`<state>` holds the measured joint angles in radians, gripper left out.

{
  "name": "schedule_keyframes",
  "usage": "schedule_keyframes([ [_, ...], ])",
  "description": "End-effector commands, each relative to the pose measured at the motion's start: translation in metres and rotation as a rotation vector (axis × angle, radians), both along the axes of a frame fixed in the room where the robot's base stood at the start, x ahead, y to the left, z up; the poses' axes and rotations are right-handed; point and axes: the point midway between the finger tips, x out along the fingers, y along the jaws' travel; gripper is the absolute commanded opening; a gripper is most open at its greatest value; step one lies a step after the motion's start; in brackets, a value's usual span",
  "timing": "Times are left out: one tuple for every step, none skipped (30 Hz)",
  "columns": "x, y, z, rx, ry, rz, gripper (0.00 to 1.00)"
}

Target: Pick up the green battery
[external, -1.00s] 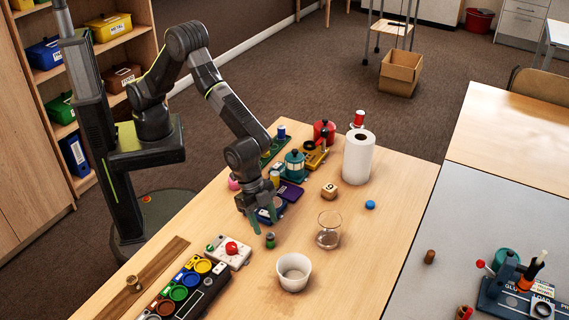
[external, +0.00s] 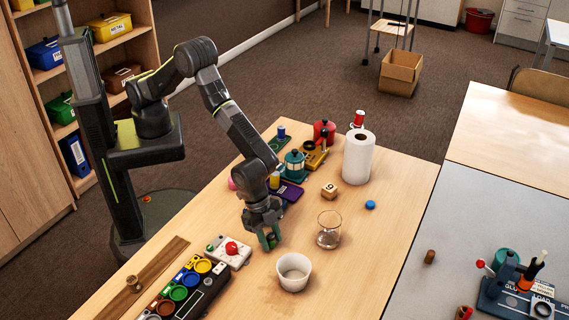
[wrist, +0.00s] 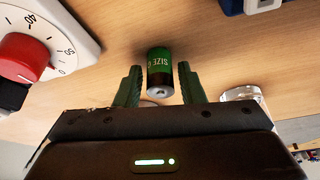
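The green battery (wrist: 160,72) has a dark end and "SIZE" lettering. In the wrist view it sits between the two green fingers of my gripper (wrist: 159,84), with a gap on each side. In the external view my gripper (external: 270,239) is low over the table at the battery's place, fingers pointing down. The battery is mostly hidden there by the fingers. My gripper is open and holds nothing.
A white timer with a red knob (external: 231,249) stands left of my gripper. A glass (external: 328,238) is to the right, a white bowl (external: 293,273) in front. A sorting tray with coloured rings (external: 188,291) lies front left. A paper roll (external: 357,158) stands farther back.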

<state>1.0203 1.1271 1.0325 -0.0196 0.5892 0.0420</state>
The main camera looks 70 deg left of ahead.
Motion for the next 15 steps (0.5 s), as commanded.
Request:
schedule_keyframes([
  [-0.0001, 0.0001, 0.0001, 0.000, 0.000, 0.000, 0.25],
  [0.0000, 0.0000, 0.0001, 0.000, 0.000, 0.000, 0.19],
  [0.0000, 0.0001, 0.0002, 0.000, 0.000, 0.000, 0.11],
  [-0.0001, 0.0001, 0.0001, 0.000, 0.000, 0.000, 0.06],
  [0.0000, 0.0001, 0.0002, 0.000, 0.000, 0.000, 0.00],
  [0.0000, 0.0000, 0.0003, 0.000, 0.000, 0.000, 0.00],
  [0.0000, 0.0001, 0.0004, 0.000, 0.000, 0.000, 0.00],
  [0.0000, 0.0000, 0.0004, 0.000, 0.000, 0.000, 0.00],
  [0.0000, 0.0001, 0.0004, 0.000, 0.000, 0.000, 0.00],
  [0.0000, 0.0000, 0.0004, 0.000, 0.000, 0.000, 0.00],
  [0.0000, 0.0000, 0.0005, 0.000, 0.000, 0.000, 0.00],
  [0.0000, 0.0000, 0.0012, -0.001, 0.000, 0.000, 0.00],
  [0.0001, -0.0002, 0.0024, -0.001, 0.000, 0.000, 0.00],
  [0.0002, -0.0003, 0.0043, -0.002, -0.001, 0.000, 0.00],
  [0.0003, -0.0005, 0.0082, -0.002, -0.001, 0.000, 0.00],
])
